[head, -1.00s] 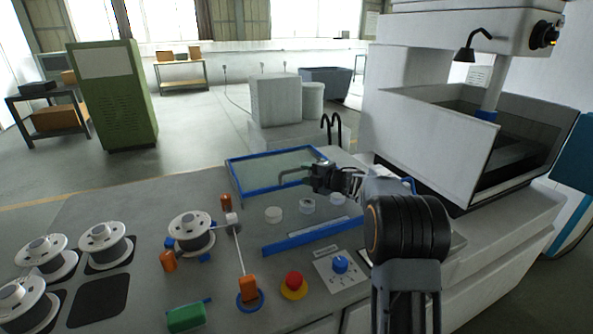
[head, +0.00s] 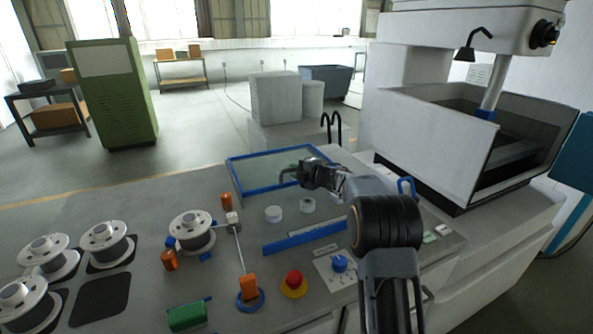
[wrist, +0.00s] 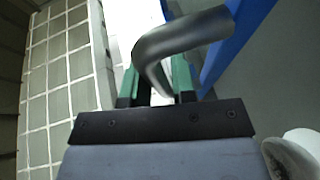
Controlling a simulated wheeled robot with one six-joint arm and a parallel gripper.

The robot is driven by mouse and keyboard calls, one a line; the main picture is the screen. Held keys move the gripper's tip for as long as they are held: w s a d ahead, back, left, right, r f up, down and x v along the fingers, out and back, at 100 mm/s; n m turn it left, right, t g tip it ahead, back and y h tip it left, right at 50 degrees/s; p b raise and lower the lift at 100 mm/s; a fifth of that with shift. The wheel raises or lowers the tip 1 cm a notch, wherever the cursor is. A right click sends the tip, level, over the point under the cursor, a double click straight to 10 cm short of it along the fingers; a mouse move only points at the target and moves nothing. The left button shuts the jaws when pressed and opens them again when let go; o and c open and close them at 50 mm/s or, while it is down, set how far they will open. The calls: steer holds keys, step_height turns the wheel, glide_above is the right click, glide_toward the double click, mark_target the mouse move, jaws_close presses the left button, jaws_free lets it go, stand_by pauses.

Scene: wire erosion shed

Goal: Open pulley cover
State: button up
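A blue-framed clear panel (head: 238,186), which looks like the pulley cover, lies flat at the back of the grey console. My gripper (head: 306,173) is over its right part, coming in from the right. In the wrist view the rod (wrist: 190,34) comes out between the green fingers (wrist: 158,85) and bends right, toward a blue frame edge (wrist: 238,42). I cannot tell whether the rod touches the panel.
Two white round pieces (head: 274,214), a blue bar (head: 290,243), a red button (head: 294,281) and a blue knob (head: 340,263) are on the console in front of the panel. Wire spools (head: 192,232) stand to the left. The machine tank (head: 430,140) rises at the right.

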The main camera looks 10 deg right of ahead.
jaws_close()
steer(key=w+p, duration=0.1)
steer(key=w, duration=0.1)
steer(key=w+p, duration=0.2)
steer(key=shift+w+a+r, duration=0.1)
steer(key=shift+a+r, duration=0.05)
steer(key=shift+a, duration=0.25)
steer(key=shift+c, duration=0.2)
jaws_free()
steer(key=o, duration=0.3)
steer(key=shift+w+a, duration=0.1)
steer(key=shift+w, duration=0.1)
steer(key=shift+o, duration=0.4)
steer(key=shift+s, duration=0.15)
